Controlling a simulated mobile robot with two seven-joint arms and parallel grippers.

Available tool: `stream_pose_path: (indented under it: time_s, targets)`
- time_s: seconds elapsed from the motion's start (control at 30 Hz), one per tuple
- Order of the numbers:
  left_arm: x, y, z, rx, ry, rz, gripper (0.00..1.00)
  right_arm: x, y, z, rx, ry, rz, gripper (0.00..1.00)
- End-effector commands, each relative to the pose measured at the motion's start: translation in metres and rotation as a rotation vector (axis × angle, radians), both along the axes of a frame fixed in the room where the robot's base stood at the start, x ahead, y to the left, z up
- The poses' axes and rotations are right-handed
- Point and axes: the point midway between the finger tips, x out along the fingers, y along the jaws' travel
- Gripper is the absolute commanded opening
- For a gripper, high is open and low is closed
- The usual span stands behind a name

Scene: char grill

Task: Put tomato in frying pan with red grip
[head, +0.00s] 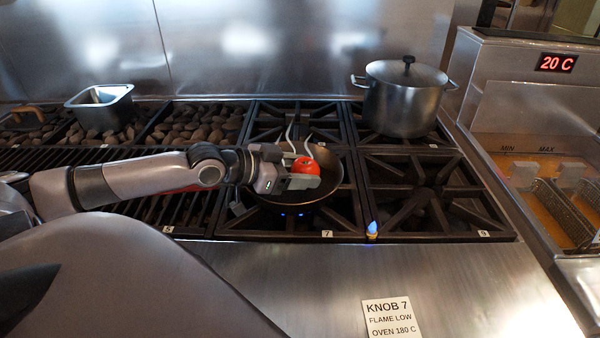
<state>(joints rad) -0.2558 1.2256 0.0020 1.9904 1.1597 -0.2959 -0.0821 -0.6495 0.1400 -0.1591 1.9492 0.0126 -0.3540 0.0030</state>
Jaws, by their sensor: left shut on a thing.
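The red tomato (306,166) is between the fingers of my left gripper (303,175), which is shut on it. The dark frying pan (325,197) sits on the burner marked 7, and the tomato appears over its inside. I cannot tell whether the tomato touches the pan's bottom. A little red shows just behind my left arm (192,188), perhaps the pan's grip; the arm hides most of it. My right gripper is not in view.
A lidded steel pot (404,100) stands on the back right burner. A steel container (101,106) sits at the back left by the coals (195,124). A fryer (545,180) is at the right. A card (391,317) lies on the steel front. The front right burner (435,194) is empty.

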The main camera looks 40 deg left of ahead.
Motion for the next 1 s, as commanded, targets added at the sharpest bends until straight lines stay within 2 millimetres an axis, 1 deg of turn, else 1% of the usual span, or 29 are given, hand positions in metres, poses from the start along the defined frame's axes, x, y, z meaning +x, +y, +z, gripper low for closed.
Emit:
stream_pose_path:
  time_s: [0.27, 0.4, 0.77, 0.9, 0.93, 0.97, 1.0]
  targets:
    - [0.017, 0.015, -0.012, 0.000, -0.005, 0.003, 0.27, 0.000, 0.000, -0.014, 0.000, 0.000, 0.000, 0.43]
    - [0.024, 0.020, -0.022, -0.002, -0.003, 0.003, 0.27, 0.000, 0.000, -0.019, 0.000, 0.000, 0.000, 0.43]
    - [0.026, 0.022, -0.024, 0.000, -0.001, 0.000, 0.27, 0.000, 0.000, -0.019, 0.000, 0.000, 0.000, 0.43]
    - [0.026, 0.022, -0.029, 0.000, -0.001, 0.000, 0.27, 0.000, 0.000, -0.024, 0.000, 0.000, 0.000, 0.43]
    - [0.026, 0.022, -0.028, 0.001, 0.000, 0.000, 0.70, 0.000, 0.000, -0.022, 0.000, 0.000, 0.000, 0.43]
    - [0.026, 0.022, -0.027, 0.001, 0.000, 0.000, 0.80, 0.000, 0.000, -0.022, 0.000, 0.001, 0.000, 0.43]
    - [0.026, 0.022, -0.027, 0.001, 0.000, 0.000, 0.86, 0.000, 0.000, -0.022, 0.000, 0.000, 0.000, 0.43]
